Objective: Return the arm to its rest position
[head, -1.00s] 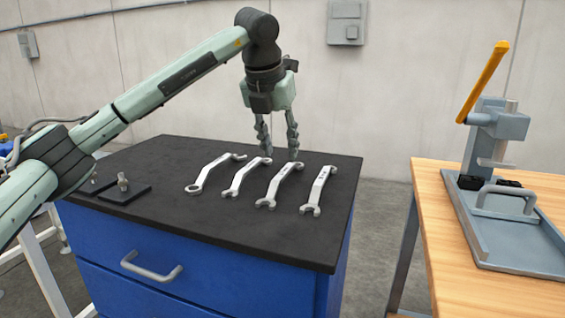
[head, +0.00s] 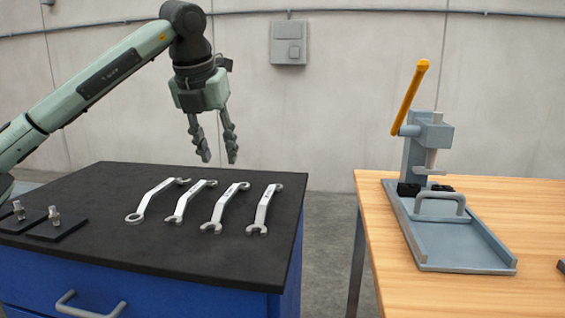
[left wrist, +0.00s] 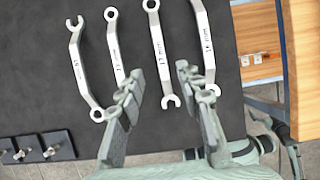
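My left gripper (head: 218,158) hangs pointing down above the back of the black-topped blue cabinet (head: 150,238). Its two fingers are apart with nothing between them, and it also shows open in the left wrist view (left wrist: 168,100). Several silver wrenches lie in a row on the black top below and in front of it: the leftmost (head: 152,200), two in the middle (head: 188,203) (head: 226,207), and the rightmost (head: 264,209). The gripper touches none of them. My right gripper is in neither view.
Black plates with small metal posts (head: 55,224) sit at the cabinet's left. To the right, across a gap, a wooden table (head: 485,185) carries a grey press (head: 425,150) with a raised orange lever. A grey box (head: 289,43) hangs on the back wall.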

